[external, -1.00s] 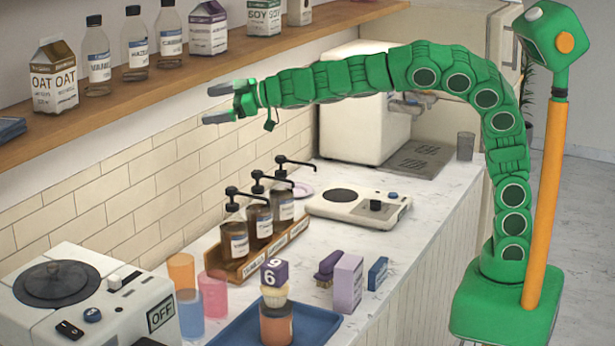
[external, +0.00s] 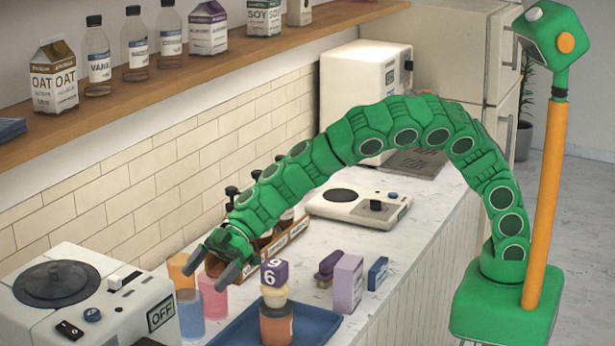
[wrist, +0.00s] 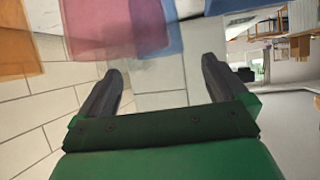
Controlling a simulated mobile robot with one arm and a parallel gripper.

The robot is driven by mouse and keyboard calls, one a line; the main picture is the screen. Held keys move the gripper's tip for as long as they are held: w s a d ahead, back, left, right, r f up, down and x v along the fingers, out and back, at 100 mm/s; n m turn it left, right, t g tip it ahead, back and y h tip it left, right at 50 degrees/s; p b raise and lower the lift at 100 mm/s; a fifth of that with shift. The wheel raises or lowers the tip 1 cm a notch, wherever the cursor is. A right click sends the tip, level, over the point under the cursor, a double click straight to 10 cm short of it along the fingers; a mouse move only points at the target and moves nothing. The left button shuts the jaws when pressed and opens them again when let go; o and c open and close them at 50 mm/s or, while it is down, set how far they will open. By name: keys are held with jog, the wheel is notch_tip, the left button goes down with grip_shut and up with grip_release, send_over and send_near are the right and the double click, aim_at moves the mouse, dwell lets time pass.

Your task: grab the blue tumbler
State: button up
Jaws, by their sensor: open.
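The blue tumbler (external: 191,315) is a translucent cup standing upright on the counter, in front of the orange tumbler (external: 180,270) and left of the pink tumbler (external: 213,296). My gripper (external: 208,273) is open and empty, pointing down over the tumblers in the external view. In the wrist view, my gripper (wrist: 157,80) shows its two dark fingers apart with nothing between them. The pink tumbler (wrist: 115,25) and a bluish-purple translucent shape, seemingly the blue tumbler (wrist: 160,30), lie beyond the fingertips. The orange tumbler (wrist: 18,40) is at the upper left.
A blue tray (external: 310,325) with a stacked cup, cupcake and purple block stands right of the tumblers. A white machine (external: 90,295) is close on the left. The wooden syrup rack (external: 290,240) stands behind, partly hidden by my arm. Tiled wall is behind the counter.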

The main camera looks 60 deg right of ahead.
aim_at(187, 298)
jog(key=shift+x, duration=3.85)
jog(key=c, duration=1.5)
jog(key=shift+s+d+r, duration=1.6)
jog(key=shift+d+r, duration=0.1)
jog(key=shift+r, duration=0.5)
jog(key=shift+s+d+r, duration=1.6)
jog(key=shift+d+r, duration=0.1)
jog(key=shift+r, duration=0.45)
jog(key=shift+s+d+r, duration=1.6)
jog(key=shift+d+r, duration=0.1)
jog(key=shift+r, duration=0.5)
